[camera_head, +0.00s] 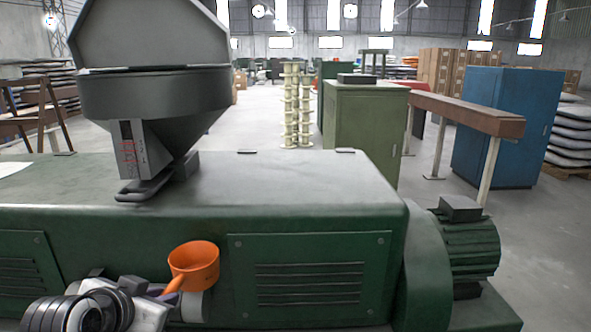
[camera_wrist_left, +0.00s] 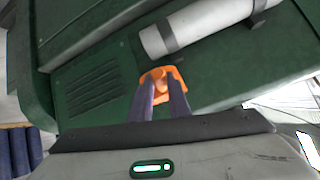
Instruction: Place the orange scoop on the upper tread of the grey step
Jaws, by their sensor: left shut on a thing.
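The orange scoop (camera_head: 196,266) is in front of the green machine in the head view, its round cup facing up. My left gripper (camera_head: 173,288) is shut on the scoop from its left side, and the arm comes in from the lower left. In the left wrist view the scoop (camera_wrist_left: 172,72) is at the tips of the two dark fingers (camera_wrist_left: 160,88), which partly cover it. I cannot make out the grey step in either view. My right gripper is not in view.
The green machine (camera_head: 300,195) fills the front, with a dark hopper (camera_head: 155,95) on its left top and a ribbed motor (camera_head: 468,245) at its right. A pale cylinder (camera_wrist_left: 205,22) is mounted close to the scoop. A green cabinet (camera_head: 362,125) and cream spools (camera_head: 291,105) stand behind.

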